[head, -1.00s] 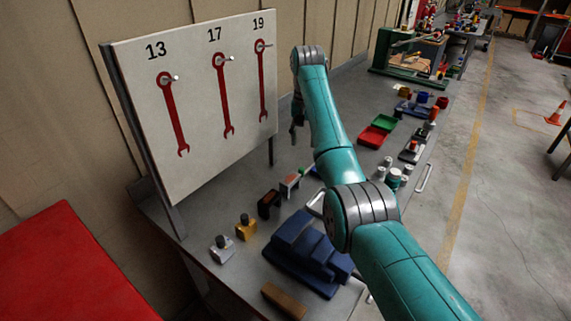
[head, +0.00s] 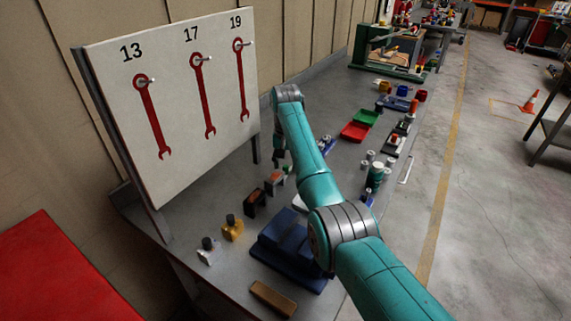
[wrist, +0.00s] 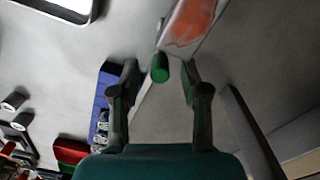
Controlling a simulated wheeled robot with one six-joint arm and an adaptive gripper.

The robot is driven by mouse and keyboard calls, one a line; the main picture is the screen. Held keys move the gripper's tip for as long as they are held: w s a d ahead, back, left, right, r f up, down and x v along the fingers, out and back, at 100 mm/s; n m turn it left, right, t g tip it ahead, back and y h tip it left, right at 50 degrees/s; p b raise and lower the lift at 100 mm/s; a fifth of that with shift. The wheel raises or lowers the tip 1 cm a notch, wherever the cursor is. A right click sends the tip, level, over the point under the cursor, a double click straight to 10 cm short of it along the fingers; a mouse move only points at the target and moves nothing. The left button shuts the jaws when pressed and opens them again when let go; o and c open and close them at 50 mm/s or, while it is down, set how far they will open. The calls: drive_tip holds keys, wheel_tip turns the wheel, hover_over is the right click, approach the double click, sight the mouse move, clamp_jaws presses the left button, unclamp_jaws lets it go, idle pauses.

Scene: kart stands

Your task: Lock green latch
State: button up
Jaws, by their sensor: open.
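The green latch is a small green knob (wrist: 160,68) at the end of a pale block with an orange-red patch (wrist: 190,22) in the wrist view. In the head view the block (head: 275,183) stands on the bench in front of the wrench board, its green end barely showing. My gripper (wrist: 160,78) is open, with one finger on each side of the knob and a visible gap to both. In the head view my gripper (head: 279,156) is just above and behind the block. I cannot tell how far the knob is from the fingertips in depth.
A dark block (head: 255,203), a yellow one (head: 232,229) and a white one (head: 207,252) stand nearby. The wrench board (head: 180,120) rises close on the left. A blue case (head: 285,250) lies nearer, and red (head: 354,132) and green trays (head: 366,117) lie beyond.

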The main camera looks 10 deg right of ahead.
clamp_jaws()
drive_tip(key=shift+d, duration=0.1)
drive_tip(key=shift+w+d+r, duration=0.1)
drive_tip(key=shift+w+d, duration=0.75)
drive_tip(key=shift+w, duration=0.2)
drive_tip(key=shift+d, duration=0.1)
unclamp_jaws()
drive_tip(key=shift+w, duration=0.1)
wheel_tip(320, 180, up, 12)
